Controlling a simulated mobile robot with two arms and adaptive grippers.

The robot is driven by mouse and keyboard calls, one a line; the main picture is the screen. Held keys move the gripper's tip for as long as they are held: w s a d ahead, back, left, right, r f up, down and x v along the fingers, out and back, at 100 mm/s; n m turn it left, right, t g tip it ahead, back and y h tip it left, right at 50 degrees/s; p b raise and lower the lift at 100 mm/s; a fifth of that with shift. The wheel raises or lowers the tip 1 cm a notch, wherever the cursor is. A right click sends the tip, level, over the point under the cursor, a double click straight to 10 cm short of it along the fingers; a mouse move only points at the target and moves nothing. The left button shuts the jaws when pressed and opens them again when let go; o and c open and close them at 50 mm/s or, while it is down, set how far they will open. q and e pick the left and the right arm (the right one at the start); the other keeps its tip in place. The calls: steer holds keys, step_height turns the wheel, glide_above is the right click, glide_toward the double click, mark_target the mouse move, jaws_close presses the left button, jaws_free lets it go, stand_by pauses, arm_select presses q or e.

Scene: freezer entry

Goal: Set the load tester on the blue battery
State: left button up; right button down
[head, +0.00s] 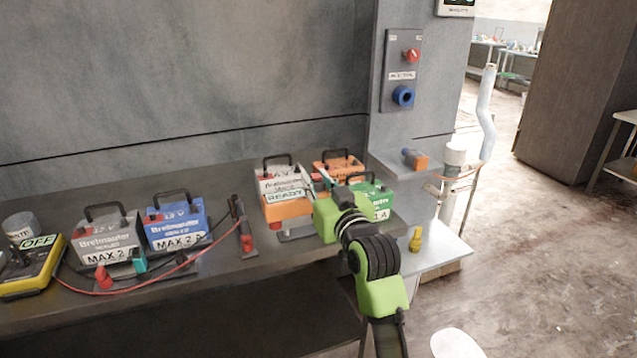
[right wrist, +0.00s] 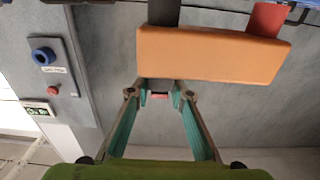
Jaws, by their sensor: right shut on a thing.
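The blue battery (head: 177,228) stands on the bench at the left, to the right of a grey battery (head: 108,243), with its handle up. The load tester (head: 287,209), an orange block with a READY display, is well to the right of the blue battery. In the right wrist view its orange body (right wrist: 215,55) is close, with a dark and a red leg. My right gripper (head: 322,200) is at its right side; its fingers (right wrist: 158,95) are closed on a small reddish part, apparently the tester's grip. The head view hides the fingertips. My left gripper is not in view.
A green battery (head: 376,193) and an orange battery (head: 338,163) stand by my right gripper. A yellow device reading OFF (head: 30,268) with a red lead sits at the far left. A slim dark stand (head: 240,222) with red lies between. A wall panel (head: 401,70) is behind.

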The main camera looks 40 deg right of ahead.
steer(key=shift+s+a+r, duration=0.6)
steer(key=shift+s+a, duration=0.05)
steer(key=shift+s, duration=0.2)
steer(key=shift+s+a+r, duration=0.25)
steer(key=shift+r, duration=0.05)
step_height(320, 180, up, 4)
steer(key=p, duration=0.4)
steer(key=shift+f+p, duration=0.15)
steer(key=shift+p, duration=0.15)
